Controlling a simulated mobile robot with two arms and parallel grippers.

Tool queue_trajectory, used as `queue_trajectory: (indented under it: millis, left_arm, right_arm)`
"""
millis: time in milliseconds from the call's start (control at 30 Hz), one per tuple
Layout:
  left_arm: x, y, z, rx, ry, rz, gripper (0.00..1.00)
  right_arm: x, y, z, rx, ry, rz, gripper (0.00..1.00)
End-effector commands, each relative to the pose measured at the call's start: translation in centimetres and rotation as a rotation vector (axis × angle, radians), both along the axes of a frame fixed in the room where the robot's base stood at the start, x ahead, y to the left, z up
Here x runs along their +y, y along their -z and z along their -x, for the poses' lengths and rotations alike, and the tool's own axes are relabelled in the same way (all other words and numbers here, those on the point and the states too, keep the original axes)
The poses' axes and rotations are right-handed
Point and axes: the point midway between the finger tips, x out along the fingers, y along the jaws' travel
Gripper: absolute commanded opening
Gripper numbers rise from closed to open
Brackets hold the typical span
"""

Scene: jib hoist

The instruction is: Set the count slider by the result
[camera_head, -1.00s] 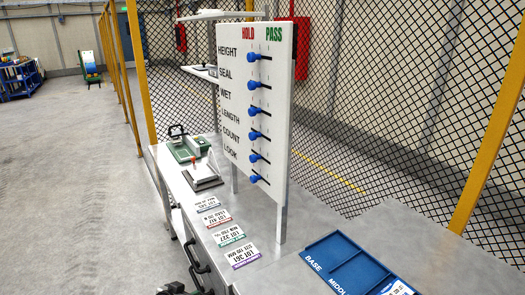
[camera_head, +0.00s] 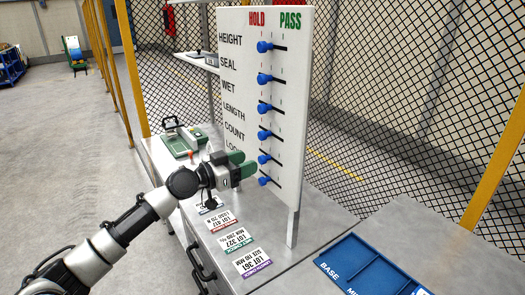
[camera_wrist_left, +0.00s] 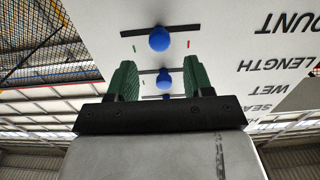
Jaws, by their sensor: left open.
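The white board (camera_head: 235,103) stands upright with rows HEIGHT, SEAL, WET, LENGTH, COUNT and a lowest one partly hidden by my arm. Each row has a blue knob on a dark slot, under HOLD and PASS. The COUNT knob (camera_head: 264,159) is second from the bottom. In the left wrist view the COUNT knob (camera_wrist_left: 159,38) sits about midway between a red and a green tick. My left gripper (camera_head: 250,165), with green fingers, is open and empty, just left of the lower knobs. In the left wrist view the COUNT knob shows beyond the fingertips, apart from them.
Printed lot cards (camera_head: 253,262) lie on the metal bench below my left arm. A blue sectioned tray (camera_head: 350,262) lies at the lower right. A green device (camera_head: 182,142) stands behind the arm. Mesh fencing is behind the board.

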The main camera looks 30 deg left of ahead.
Motion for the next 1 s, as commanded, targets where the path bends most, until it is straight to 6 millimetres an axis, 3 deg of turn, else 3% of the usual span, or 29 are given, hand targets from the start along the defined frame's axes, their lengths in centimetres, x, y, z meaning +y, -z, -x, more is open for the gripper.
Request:
queue_trajectory:
  millis: [100,333,767,1000]
  left_arm:
    - [-0.8,-0.6,-2.0,-0.002,-0.001,0.003,0.51]
    - [-1.9,-0.3,-4.7,-0.001,-0.001,0.002,0.51]
    - [-2.3,0.0,-5.5,0.001,0.0,-0.001,0.51]
    - [-2.3,0.0,-5.5,0.001,0.0,-0.001,0.14]
  right_arm:
    - [0.0,-1.5,0.0,0.0,0.0,0.0,0.0]
    - [0.1,-2.6,0.0,0.0,0.001,-0.001,0.0]
    - [1.0,-2.7,0.0,0.0,0.004,-0.013,0.0]
    - [0.9,-2.7,0.0,-0.001,0.003,-0.011,0.0]
